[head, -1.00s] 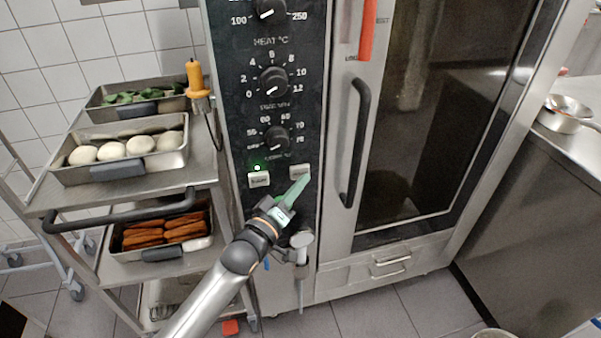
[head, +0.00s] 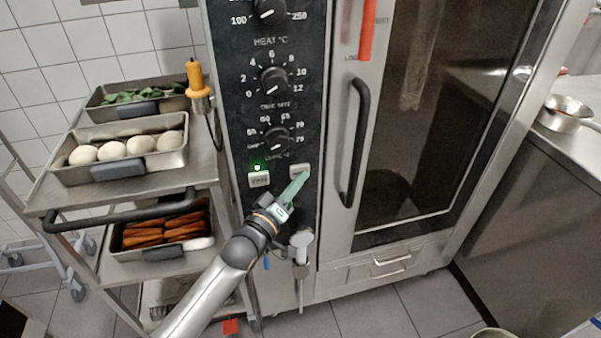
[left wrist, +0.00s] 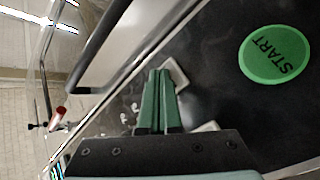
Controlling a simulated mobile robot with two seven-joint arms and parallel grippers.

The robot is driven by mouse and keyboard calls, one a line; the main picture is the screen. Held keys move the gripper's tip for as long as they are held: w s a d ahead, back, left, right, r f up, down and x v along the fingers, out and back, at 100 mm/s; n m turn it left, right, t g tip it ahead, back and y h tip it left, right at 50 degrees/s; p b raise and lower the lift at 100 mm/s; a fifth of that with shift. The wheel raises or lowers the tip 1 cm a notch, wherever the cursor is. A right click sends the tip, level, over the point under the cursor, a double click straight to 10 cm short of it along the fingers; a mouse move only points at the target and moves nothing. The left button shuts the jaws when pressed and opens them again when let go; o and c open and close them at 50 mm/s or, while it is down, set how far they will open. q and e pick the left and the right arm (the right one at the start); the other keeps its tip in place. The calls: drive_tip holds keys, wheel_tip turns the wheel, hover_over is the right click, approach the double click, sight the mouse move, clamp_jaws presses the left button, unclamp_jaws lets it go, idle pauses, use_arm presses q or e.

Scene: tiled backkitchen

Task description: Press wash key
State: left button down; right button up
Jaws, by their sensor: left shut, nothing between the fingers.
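The black oven control panel (head: 236,120) carries two small pale keys below the dials. The left key (head: 259,180) has a lit green lamp just above it. The right key (head: 296,168) is partly covered by my left gripper (head: 304,175). Their labels are too small to read surely. The green fingers are shut and empty, with their tips over the right key. In the left wrist view the fingertips (left wrist: 160,72) overlap a pale key (left wrist: 179,74); whether they touch it I cannot tell. A round green START button (left wrist: 274,54) shows there too. My right gripper is out of view.
The oven door handle (head: 355,140) stands out right of the panel. A trolley (head: 60,200) with trays of dough, greens and carrots stands close on the left. A yellow-handled probe (head: 196,80) hangs at the panel's left edge.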

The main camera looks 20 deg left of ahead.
use_arm(q)
drive_tip(key=shift+w, duration=0.1)
idle(0.5)
drive_tip(key=shift+s+d+p, duration=0.4)
drive_tip(key=shift+s+p, duration=0.1)
drive_tip(key=shift+s, duration=0.2)
drive_tip(key=s+d, duration=0.1)
drive_tip(key=s+d+p, duration=0.1)
drive_tip(key=s+p, duration=0.1)
drive_tip(key=s, duration=0.1)
drive_tip(key=shift+s+d, duration=0.1)
drive_tip(key=shift+d, duration=0.3)
